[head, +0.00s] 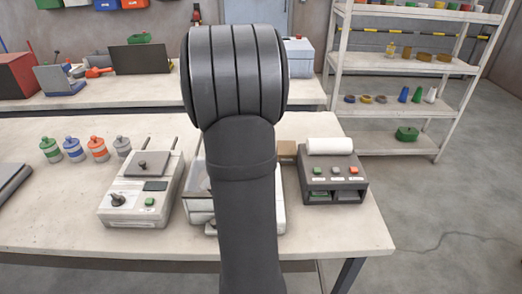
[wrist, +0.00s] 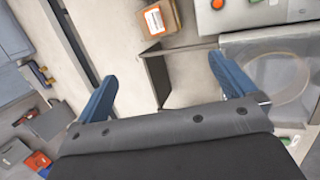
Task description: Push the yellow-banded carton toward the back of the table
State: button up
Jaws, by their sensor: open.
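A small brown cardboard carton (wrist: 161,19) with a white and orange label lies near the top of the wrist view. I cannot make out a yellow band on it. In the head view part of a brown carton (head: 287,152) shows just right of my arm, beside the grey button unit. My gripper (wrist: 162,68) is open, its two blue fingers wide apart. The carton is beyond the fingertips, not between them, and nothing is held. In the head view my arm hides the gripper.
The table (head: 60,225) carries a pale machine (head: 143,188) left of my arm and a grey button unit (head: 332,178) with a white roll on the right. Several small jars stand at left. A dark-sided open form (wrist: 156,73) lies below the fingers. A gap separates the back table (head: 110,93).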

jog(key=shift+s+r, duration=0.1)
jog(key=shift+r, duration=0.1)
jog(key=shift+c, duration=0.4)
jog(key=c, duration=0.7)
jog(key=shift+f+m, duration=0.2)
jog(key=shift+m, duration=0.1)
jog(key=c, duration=0.4)
jog(key=f+m, duration=0.1)
jog(key=w+d+f+m+g, duration=0.1)
jog(key=m, duration=0.1)
jog(key=d+f+m, duration=0.1)
jog(key=f+m, duration=0.1)
jog(key=shift+w+d+g, duration=0.1)
jog(key=shift+w+g, duration=0.1)
jog(key=shift+g, duration=0.1)
grip_shut()
jog(key=d+f+m, duration=0.1)
jog(key=f+m, duration=0.3)
jog(key=f, duration=0.2)
jog(key=w+d+f+m+g+y, duration=0.1)
jog(key=f+m, duration=0.3)
jog(key=f, duration=0.2)
jog(key=d+f+m+g+y, duration=0.1)
jog(key=f+m, duration=0.3)
jog(key=f, duration=0.2)
jog(key=shift+w+d, duration=0.25)
jog(key=shift+d, duration=0.05)
